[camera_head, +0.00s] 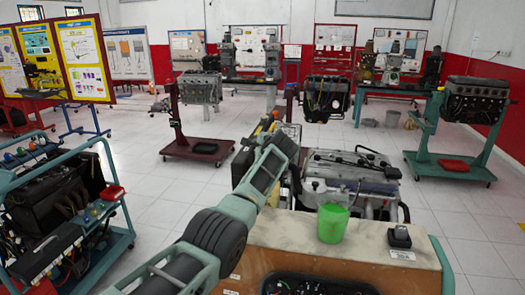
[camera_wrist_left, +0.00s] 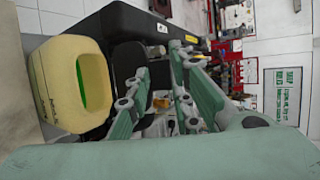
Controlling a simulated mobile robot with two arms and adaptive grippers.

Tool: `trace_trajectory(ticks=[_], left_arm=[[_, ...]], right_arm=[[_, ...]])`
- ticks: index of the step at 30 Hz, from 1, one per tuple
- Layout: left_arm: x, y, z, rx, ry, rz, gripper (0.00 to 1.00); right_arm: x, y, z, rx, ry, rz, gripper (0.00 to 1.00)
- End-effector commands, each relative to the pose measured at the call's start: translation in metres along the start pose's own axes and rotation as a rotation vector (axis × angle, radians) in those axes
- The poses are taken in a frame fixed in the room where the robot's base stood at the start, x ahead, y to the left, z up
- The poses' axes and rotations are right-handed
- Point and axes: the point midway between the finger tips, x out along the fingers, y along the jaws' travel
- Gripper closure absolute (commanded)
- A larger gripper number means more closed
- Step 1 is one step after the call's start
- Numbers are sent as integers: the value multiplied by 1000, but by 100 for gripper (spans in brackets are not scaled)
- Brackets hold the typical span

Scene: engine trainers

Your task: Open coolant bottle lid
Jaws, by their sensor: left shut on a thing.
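My left arm reaches up from the bottom of the head view. Its gripper (camera_head: 268,128) is held up in front of the engine trainer, left of the engine. My right gripper is in neither view.
A green cup (camera_head: 332,223) and a small black box (camera_head: 399,237) stand on the trainer's wooden top (camera_head: 295,238). A pale yellow container (camera_wrist_left: 72,83) shows at left in the wrist view. A teal trolley (camera_head: 118,240) stands at left. Open floor lies beyond.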

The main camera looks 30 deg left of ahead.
Motion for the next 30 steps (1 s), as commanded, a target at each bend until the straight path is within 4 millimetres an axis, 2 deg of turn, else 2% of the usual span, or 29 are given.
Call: trace_trajectory(ticks=[1, 7, 30], left_arm=[[3, 8, 0, 4, -3, 15, 87], [-2, -1, -2, 4, -2, 14, 87], [-31, -57, -14, 1, 1, 1, 87]], right_arm=[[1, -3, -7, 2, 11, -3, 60], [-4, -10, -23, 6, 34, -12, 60], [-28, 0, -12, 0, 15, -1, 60]])
